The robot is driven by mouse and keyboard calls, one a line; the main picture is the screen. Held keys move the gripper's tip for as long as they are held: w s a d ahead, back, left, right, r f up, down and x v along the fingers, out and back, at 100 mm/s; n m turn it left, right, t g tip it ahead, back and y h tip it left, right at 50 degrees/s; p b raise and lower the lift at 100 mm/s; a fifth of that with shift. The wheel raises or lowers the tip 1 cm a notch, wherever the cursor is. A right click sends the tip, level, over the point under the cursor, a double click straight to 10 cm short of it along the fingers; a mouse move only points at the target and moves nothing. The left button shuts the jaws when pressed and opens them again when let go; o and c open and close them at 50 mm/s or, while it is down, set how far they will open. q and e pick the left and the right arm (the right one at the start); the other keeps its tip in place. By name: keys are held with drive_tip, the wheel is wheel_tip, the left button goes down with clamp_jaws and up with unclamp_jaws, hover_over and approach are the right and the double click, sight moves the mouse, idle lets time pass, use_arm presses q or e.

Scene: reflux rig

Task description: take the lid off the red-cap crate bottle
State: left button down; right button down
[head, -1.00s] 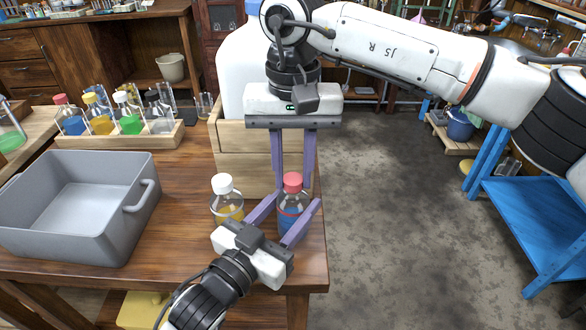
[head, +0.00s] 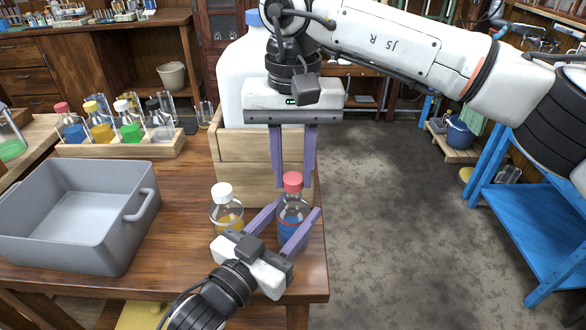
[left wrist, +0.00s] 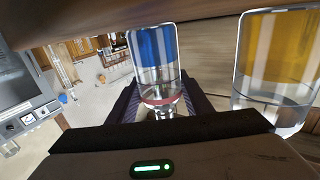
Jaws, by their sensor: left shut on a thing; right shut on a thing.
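The red-cap bottle (head: 292,222), clear with blue liquid, stands out from the table's front right corner, between the fingers of my left gripper (head: 292,229). The left gripper is shut on its body. The bottle also shows in the left wrist view (left wrist: 152,62), with a reddish ring near the shoulder. Its red cap (head: 292,181) sits at the neck, between the fingertips of my right gripper (head: 293,184). The right gripper comes down from above and is shut on the cap. I cannot tell whether a small gap separates cap and neck.
A white-capped bottle of yellow liquid (head: 226,215) stands just left of the red-cap bottle. A wooden crate (head: 250,180) with a large white jug (head: 235,85) is right behind. A grey tub (head: 100,245) and a wooden bottle rack (head: 125,147) are at left.

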sight(293, 178)
drive_tip(key=shift+r, duration=2)
use_arm(q)
drive_tip(key=c, duration=0.8)
unclamp_jaws()
drive_tip(key=shift+c, duration=0.2)
drive_tip(key=shift+s, duration=0.1)
